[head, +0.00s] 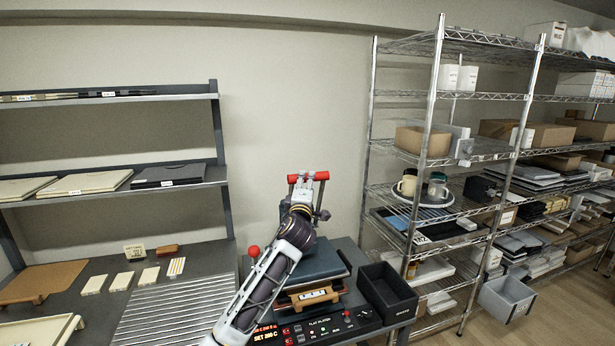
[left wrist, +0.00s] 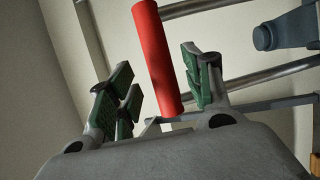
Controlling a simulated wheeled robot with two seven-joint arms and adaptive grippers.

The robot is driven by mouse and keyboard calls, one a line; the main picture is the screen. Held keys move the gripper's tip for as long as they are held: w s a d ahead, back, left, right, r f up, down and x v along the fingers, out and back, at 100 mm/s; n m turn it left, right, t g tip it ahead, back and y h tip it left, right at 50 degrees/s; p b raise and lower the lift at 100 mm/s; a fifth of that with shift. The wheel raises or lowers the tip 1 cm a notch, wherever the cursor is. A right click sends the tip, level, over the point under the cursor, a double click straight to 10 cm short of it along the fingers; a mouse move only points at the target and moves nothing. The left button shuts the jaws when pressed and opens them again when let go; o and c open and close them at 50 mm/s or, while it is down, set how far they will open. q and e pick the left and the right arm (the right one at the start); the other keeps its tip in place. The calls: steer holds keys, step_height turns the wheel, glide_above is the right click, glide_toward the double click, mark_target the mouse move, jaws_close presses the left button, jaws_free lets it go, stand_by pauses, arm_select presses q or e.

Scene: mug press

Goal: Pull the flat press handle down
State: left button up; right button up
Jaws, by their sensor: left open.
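The flat press (head: 318,262) stands on the dark bench, with a lit control panel (head: 318,328) at its front. Its red handle (head: 293,178) is raised above the press, at the top of my left arm. My left gripper (head: 307,181) is at the handle and covers its middle in the head view. In the left wrist view, the red handle (left wrist: 158,55) runs between the open green-padded fingers of my left gripper (left wrist: 163,88), with gaps on both sides. I cannot tell its exact depth between them. My right gripper is not in view.
A red knob (head: 254,251) stands left of the press. A black bin (head: 387,292) is right of it. A ribbed plate (head: 172,312) and several small cards lie left on the bench. A wire shelf (head: 430,120) with mugs and boxes stands right. Bare wall is behind.

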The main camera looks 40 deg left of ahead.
arm_select(q)
steer(key=shift+p+x, duration=0.7)
steer(key=shift+x, duration=1.85)
jaws_close()
